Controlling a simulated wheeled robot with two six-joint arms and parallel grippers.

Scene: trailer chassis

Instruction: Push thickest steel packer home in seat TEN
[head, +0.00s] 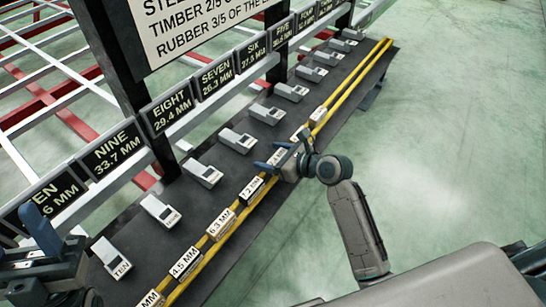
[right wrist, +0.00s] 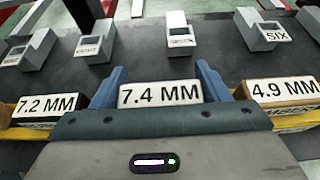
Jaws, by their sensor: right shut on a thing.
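Seat TEN (head: 110,256) is a light grey block with a slot and a TEN label, at the near left end of the dark bench in the head view. My right gripper (head: 279,157) is farther along, at the yellow rails. In the right wrist view its blue fingers are shut on the white-labelled 7.4 MM packer (right wrist: 160,93), one finger at each end; the packer's material is hidden. The 7.2 MM packer (right wrist: 48,108) and the 4.9 MM packer (right wrist: 284,90) flank it. My left gripper (head: 36,240) is partly in view at the lower left, near seat TEN; its opening is unclear.
Several labelled packers, such as 6.3 MM (head: 221,223) and 4.5 MM (head: 184,263), lie along the yellow rails (head: 363,70). Other grey seats line the bench (head: 222,153). Number boards (head: 112,150) and a partly cut-off material sign (head: 200,30) stand behind. The green floor at right is clear.

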